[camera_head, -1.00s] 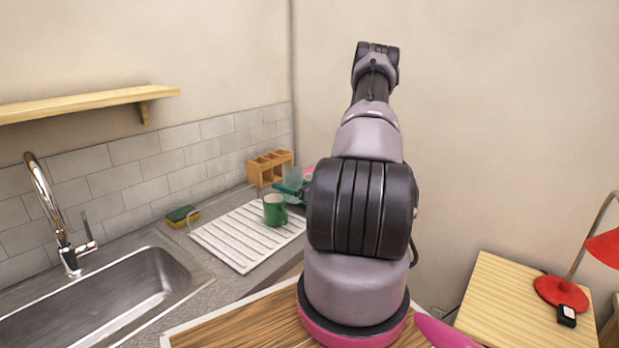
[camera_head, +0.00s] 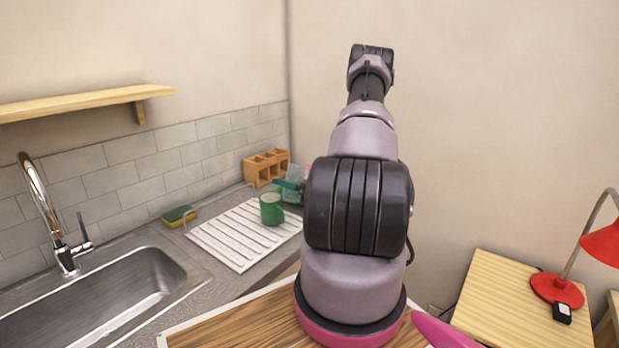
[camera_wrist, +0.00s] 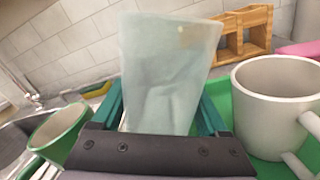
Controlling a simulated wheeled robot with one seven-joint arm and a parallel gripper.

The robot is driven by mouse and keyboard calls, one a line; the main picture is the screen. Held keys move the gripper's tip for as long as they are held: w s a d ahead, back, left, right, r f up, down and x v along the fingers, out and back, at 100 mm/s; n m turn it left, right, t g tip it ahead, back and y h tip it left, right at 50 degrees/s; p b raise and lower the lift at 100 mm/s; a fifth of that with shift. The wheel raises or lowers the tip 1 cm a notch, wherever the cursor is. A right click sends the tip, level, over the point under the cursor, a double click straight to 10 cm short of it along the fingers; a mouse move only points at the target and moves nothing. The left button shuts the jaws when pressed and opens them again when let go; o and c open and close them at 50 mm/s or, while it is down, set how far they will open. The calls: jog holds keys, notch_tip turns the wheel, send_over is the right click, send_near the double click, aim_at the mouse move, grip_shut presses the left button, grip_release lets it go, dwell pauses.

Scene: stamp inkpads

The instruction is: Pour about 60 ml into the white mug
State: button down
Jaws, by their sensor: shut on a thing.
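My gripper (camera_wrist: 161,108) is shut on a translucent pale cup (camera_wrist: 168,62), its teal fingers on either side of it. In the wrist view the cup leans slightly to the right; its liquid level cannot be made out. The white mug (camera_wrist: 275,105) stands upright just right of the gripper, apart from the cup, its handle towards the camera. In the head view my arm hides the white mug; only a teal finger (camera_head: 288,186) and part of the cup (camera_head: 294,172) show behind the green mug.
A green mug (camera_head: 271,209) stands on the white ribbed drainboard (camera_head: 228,240), left of the gripper in the wrist view (camera_wrist: 58,135). A green surface (camera_wrist: 245,135) lies under the white mug. A wooden caddy (camera_head: 265,167) stands behind. The sink (camera_head: 95,300) and a sponge (camera_head: 179,215) are left.

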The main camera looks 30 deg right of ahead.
aim_at(289, 174)
jog(key=shift+w+d+m, duration=0.3)
jog(key=shift+d+m, duration=0.3)
jog(key=shift+m, duration=0.6)
jog(key=shift+r+m, duration=0.9)
jog(key=shift+a+f+m, duration=0.15)
jog(key=shift+f+m, duration=0.1)
jog(key=shift+m, duration=0.55)
jog(key=shift+r+m, duration=0.15)
jog(key=shift+m, duration=0.15)
jog(key=shift+w+d+r+m, duration=0.1)
jog(key=shift+d+r+m, duration=0.1)
jog(key=shift+d+m, duration=0.1)
jog(key=shift+r+m, duration=0.45)
jog(key=shift+m, duration=0.25)
